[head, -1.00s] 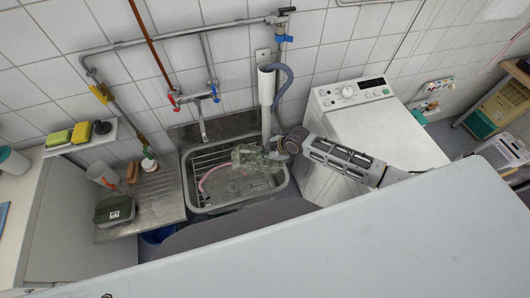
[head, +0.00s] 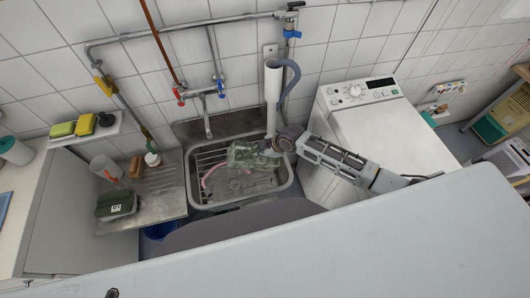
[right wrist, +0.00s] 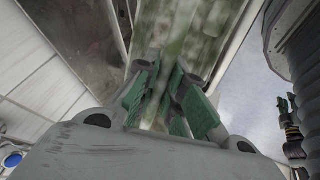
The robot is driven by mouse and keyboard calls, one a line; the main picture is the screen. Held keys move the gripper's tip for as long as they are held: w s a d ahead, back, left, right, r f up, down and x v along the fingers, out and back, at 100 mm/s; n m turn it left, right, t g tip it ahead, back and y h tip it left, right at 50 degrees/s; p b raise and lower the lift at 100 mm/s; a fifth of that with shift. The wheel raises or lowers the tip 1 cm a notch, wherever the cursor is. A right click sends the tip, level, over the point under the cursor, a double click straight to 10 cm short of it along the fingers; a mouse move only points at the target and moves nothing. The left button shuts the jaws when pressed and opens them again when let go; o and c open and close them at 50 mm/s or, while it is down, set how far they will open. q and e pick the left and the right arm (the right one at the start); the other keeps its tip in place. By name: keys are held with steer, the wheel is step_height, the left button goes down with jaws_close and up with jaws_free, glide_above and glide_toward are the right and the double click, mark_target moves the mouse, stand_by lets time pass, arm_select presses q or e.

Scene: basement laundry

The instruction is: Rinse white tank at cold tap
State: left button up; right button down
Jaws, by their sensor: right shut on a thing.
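My right gripper (head: 278,146) is shut on the tank (head: 250,155), a blocky piece that looks mottled grey-green rather than plain white. It is held over the right-middle part of the sink (head: 284,187). In the right wrist view the green-padded fingers (right wrist: 172,100) close on a see-through streaky part of the tank (right wrist: 190,30). The tap spout (head: 207,126) is to the left of the tank and apart from it. The cold tap has a blue handle (head: 220,83); the hot one has a red handle (head: 180,96). No water stream shows. My left gripper is out of view.
A pink hose (head: 208,178) and a wire rack lie in the sink. A white standpipe (head: 272,95) with a grey hose stands behind the tank. A washing machine (head: 385,135) is on the right. The drainboard (head: 165,195) holds a green box (head: 116,204), a cup (head: 104,167) and a bottle.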

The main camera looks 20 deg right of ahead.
steer(key=shift+w+a+f+b, duration=0.2)
steer(key=shift+w+a+b, duration=0.35)
steer(key=shift+a, duration=0.4)
steer(key=shift+w+a+f+b, duration=0.2)
steer(key=shift+w+a+b, duration=0.15)
steer(key=shift+a+b, duration=0.5)
steer(key=shift+w+a+f+b, duration=0.2)
steer(key=shift+w+a+b, duration=0.35)
steer(key=shift+a, duration=0.45)
steer(key=shift+w+a+f+b, duration=0.15)
steer(key=shift+w+a, duration=0.15)
steer(key=shift+a, duration=0.3)
steer(key=shift+w+a+f+b, duration=0.1)
steer(key=shift+w+a, duration=0.15)
steer(key=shift+a, duration=0.4)
steer(key=shift+w+a+f+b, duration=0.15)
steer(key=shift+w+a, duration=0.15)
steer(key=shift+a, duration=0.3)
